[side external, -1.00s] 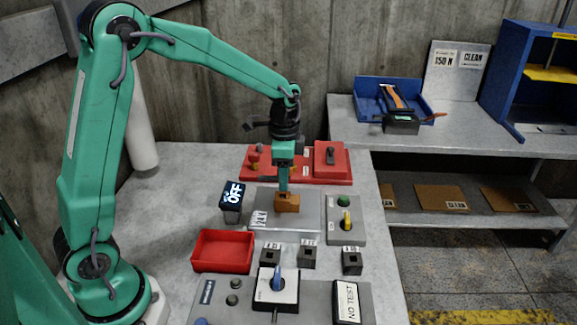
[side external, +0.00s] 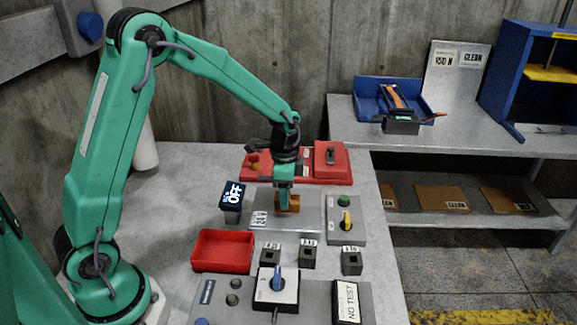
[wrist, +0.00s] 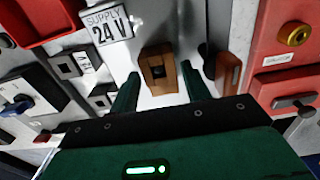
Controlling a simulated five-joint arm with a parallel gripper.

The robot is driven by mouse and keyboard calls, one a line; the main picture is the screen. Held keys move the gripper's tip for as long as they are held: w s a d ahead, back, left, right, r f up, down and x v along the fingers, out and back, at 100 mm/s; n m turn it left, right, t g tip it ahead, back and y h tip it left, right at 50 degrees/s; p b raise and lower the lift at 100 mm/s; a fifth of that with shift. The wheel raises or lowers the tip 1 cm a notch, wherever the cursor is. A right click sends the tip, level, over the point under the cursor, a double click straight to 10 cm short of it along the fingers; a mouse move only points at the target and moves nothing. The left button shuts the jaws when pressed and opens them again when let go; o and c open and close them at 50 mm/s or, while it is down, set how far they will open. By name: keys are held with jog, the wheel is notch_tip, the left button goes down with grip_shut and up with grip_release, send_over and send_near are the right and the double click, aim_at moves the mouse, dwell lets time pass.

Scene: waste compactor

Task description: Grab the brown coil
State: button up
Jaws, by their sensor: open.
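The brown coil (side external: 294,203) is a small brown block on the grey metal plate (side external: 262,222), beside the "SUPPLY 24 V" label. In the side view my gripper (side external: 283,206) is down at the coil and hides part of it. The fingers are apart. I see a gap beside the coil, and cannot tell how far down the fingers reach along it.
A red panel (side external: 258,176) stands just behind the plate. A grey box with green and yellow controls (side external: 346,236) is to the right. A red tray (side external: 222,268), an "OFF" display (side external: 232,199) and several small dark blocks lie in front and left.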

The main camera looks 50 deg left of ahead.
jog(key=shift+f, duration=0.95)
jog(key=c, duration=0.8)
